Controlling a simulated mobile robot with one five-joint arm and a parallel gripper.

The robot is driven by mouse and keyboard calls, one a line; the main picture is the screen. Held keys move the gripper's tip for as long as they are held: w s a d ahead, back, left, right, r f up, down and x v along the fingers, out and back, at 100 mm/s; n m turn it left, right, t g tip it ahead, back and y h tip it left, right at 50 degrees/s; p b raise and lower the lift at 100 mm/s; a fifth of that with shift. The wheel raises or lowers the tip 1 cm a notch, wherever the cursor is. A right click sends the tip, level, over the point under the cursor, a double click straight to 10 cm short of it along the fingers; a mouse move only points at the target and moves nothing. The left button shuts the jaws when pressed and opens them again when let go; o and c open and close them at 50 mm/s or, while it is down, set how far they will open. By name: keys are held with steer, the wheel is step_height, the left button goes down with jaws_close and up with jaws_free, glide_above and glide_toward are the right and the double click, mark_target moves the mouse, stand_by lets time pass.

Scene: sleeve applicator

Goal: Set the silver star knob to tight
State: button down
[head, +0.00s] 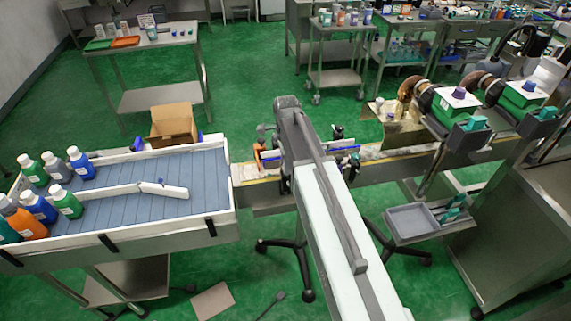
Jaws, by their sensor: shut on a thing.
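A long grey and white arm, which looks like mine, reaches from the bottom edge to the middle of the head view. It covers the middle of a narrow conveyor (260,190). My gripper's fingers cannot be made out; they are hidden behind or below the arm's far end. I cannot make out the silver star knob, or whether it is tight or loose. A small dark fitting (338,131) shows just right of the arm, and small orange (262,155) and blue parts show at its sides above the conveyor.
Label machines with green boxes (455,103) and a grey tray (410,222) are at right. Green floor is open behind the conveyor.

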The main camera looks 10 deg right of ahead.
steer(key=c, duration=1)
jaws_free()
step_height(320, 180, up, 8)
steer(key=p, duration=0.8)
steer(key=shift+f, duration=0.1)
